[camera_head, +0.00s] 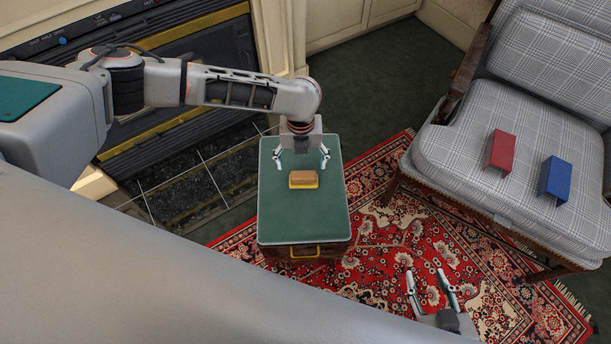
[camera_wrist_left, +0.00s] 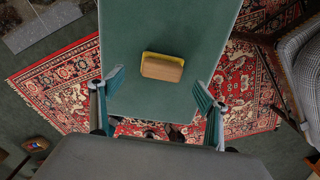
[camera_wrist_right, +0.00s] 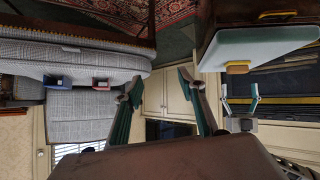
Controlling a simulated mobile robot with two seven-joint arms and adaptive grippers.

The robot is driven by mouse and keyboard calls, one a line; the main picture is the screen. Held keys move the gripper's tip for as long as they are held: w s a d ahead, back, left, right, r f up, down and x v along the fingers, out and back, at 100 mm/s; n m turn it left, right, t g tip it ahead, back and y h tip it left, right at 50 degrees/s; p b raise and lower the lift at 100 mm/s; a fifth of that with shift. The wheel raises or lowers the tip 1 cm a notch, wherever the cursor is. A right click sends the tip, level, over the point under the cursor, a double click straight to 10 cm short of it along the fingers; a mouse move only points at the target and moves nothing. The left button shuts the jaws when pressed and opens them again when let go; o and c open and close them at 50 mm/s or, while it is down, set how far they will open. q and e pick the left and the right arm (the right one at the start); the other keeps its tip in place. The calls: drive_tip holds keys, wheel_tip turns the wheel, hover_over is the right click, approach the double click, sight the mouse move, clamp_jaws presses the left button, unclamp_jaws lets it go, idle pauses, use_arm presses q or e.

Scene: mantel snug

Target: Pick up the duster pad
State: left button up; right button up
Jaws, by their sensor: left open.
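The duster pad (camera_head: 303,179) is a small block with a brown wooden top and a yellow underside. It lies on the green top of a small cabinet (camera_head: 300,222). It also shows in the left wrist view (camera_wrist_left: 162,68), ahead of the fingers, and in the right wrist view (camera_wrist_right: 237,68). My left gripper (camera_head: 303,158) is open, above the far part of the cabinet top, with the pad just beyond its fingertips and nothing between them. My right gripper (camera_head: 431,276) is open and empty, over the patterned rug, away from the cabinet.
A fireplace (camera_head: 180,110) is at left behind my left arm. The red patterned rug (camera_head: 385,235) lies around the cabinet. The green top around the pad is clear.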

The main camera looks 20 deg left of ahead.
sight(303, 174)
use_arm(q)
drive_tip(key=f, duration=0.2)
drive_tip(key=f+b, duration=0.1)
drive_tip(key=f, duration=0.1)
drive_tip(key=f+b, duration=0.1)
drive_tip(key=f, duration=0.2)
drive_tip(key=shift+s+d, duration=0.2)
drive_tip(key=shift+d, duration=0.15)
drive_tip(key=shift+w+r, duration=0.1)
drive_tip(key=shift+r, duration=0.05)
drive_tip(key=c, duration=1.2)
